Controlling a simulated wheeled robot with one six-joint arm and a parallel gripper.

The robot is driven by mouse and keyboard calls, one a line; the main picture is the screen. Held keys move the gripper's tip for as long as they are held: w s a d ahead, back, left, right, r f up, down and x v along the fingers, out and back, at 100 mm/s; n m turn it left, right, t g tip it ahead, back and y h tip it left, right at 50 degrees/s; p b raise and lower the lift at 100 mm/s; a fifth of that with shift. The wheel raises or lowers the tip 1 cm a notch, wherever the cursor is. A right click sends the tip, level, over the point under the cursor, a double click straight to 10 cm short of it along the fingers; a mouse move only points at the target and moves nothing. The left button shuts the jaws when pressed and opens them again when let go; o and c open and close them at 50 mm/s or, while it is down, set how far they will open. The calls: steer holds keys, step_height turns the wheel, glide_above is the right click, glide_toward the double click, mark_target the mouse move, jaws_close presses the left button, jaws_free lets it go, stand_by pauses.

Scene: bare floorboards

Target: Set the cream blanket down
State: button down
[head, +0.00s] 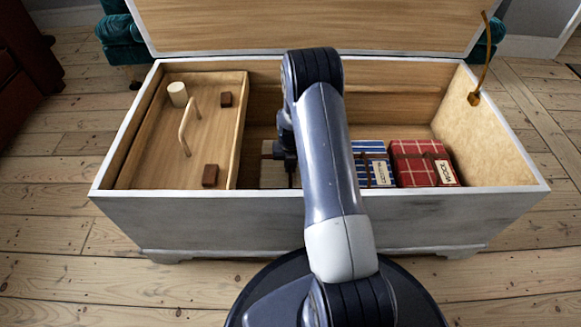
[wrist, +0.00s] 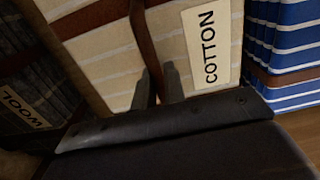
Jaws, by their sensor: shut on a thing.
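The cream blanket (head: 272,174) is inside the open chest, left of the blue striped blanket and partly hidden behind my arm. In the wrist view the cream blanket (wrist: 110,60) has pale stripes, a brown strap and a white COTTON label. My gripper (wrist: 160,82) is shut on the cream blanket, with its fingers at the strap. In the head view my arm hides most of the gripper. I cannot tell whether the blanket's underside touches the chest floor.
The chest (head: 300,218) has its lid (head: 320,25) raised. A wooden tray (head: 160,155) with a handle fills its left end. The blue striped blanket (head: 371,160) and red checked blanket (head: 418,164) lie right. A dark WOOL blanket (wrist: 35,85) shows at the wrist view's left.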

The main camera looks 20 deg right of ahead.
steer(key=c, duration=1.5)
jaws_free()
step_height(320, 180, up, 12)
steer(key=p, duration=0.5)
steer(key=shift+r, duration=0.1)
